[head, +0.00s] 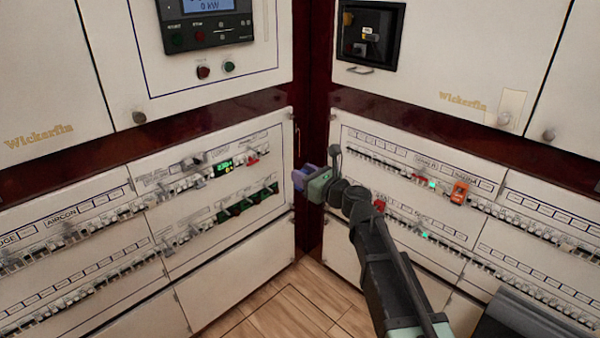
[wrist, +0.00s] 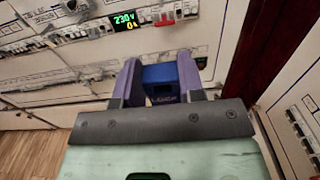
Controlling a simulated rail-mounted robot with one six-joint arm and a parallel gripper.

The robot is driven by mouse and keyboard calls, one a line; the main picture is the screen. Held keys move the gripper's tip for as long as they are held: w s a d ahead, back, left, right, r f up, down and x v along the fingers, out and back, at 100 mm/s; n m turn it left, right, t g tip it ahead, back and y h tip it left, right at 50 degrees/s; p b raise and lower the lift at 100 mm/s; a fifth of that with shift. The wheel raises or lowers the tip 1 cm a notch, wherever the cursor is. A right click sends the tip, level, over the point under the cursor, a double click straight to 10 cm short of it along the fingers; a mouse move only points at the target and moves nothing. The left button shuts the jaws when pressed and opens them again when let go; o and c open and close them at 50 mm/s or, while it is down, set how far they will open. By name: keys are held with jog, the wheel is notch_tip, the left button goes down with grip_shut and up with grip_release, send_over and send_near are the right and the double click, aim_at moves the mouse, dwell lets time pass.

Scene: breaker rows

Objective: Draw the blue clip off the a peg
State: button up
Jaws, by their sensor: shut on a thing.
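My gripper (wrist: 160,78) has purple fingers and is shut on the blue clip (wrist: 161,73), which sits between them in the wrist view with dark lettering on its near face. In the head view my gripper (head: 305,180) is in front of the corner between the left and right panels, and I cannot make out the clip apart from the purple fingers. I cannot identify the a peg in either view. Whether the clip still touches a peg or panel is hidden behind the clip and fingers.
The left panel (head: 215,245) carries breaker rows and a lit green display (head: 222,164), also seen in the wrist view (wrist: 126,21). The right panel has breaker rows and an orange block (head: 459,193). A dark red post (head: 312,115) stands between them. Wooden floor (head: 290,305) lies below.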

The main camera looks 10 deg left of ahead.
jog(key=v, duration=0.8)
jog(key=shift+s+d, duration=0.2)
jog(key=shift+d, duration=0.15)
dwell(0.4)
